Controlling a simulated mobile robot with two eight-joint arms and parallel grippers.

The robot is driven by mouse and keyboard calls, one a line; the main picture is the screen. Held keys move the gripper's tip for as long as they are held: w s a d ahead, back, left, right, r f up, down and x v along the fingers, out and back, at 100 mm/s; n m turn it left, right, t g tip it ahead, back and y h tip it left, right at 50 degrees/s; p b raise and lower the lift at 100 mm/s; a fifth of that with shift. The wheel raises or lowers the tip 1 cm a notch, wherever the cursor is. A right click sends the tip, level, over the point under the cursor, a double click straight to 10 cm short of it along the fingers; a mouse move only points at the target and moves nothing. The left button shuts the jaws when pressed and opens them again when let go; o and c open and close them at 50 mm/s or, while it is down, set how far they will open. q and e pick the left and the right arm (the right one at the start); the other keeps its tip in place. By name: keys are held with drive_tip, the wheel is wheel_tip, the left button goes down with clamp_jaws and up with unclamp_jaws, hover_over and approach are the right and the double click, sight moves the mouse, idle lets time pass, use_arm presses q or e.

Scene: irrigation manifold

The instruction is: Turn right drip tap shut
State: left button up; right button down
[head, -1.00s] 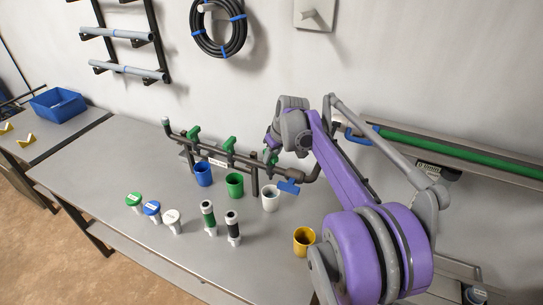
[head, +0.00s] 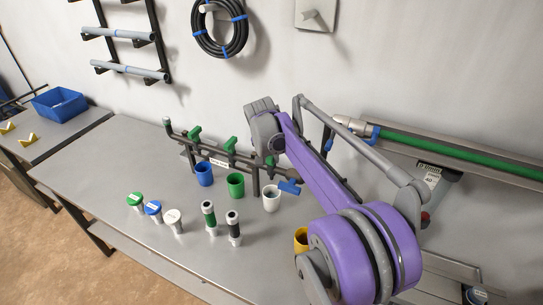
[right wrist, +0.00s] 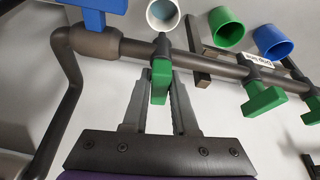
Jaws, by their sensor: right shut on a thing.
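The right drip tap has a green handle (right wrist: 160,80); it shows partly in the head view (head: 271,160), beside my right arm. In the right wrist view my right gripper (right wrist: 162,92) has one finger on each side of this handle and is shut on it. The handle points back between the fingers toward the palm. The tap sits on a dark manifold pipe (right wrist: 205,62). In the head view the fingers are hidden behind my right wrist. My left gripper is not in view.
Two more green taps (head: 230,144) (head: 195,132) stand left along the pipe. A blue valve handle (head: 289,187) is at its right end. White (head: 271,199), green (head: 235,185) and blue (head: 203,175) cups stand below. A yellow cup (head: 301,238) is partly behind my arm.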

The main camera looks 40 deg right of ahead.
drive_tip(key=shift+m+g, duration=0.5)
drive_tip(key=shift+m, duration=0.6)
drive_tip(key=c, duration=0.7)
unclamp_jaws()
drive_tip(key=v, duration=1)
drive_tip(key=shift+a+r+p, duration=0.35)
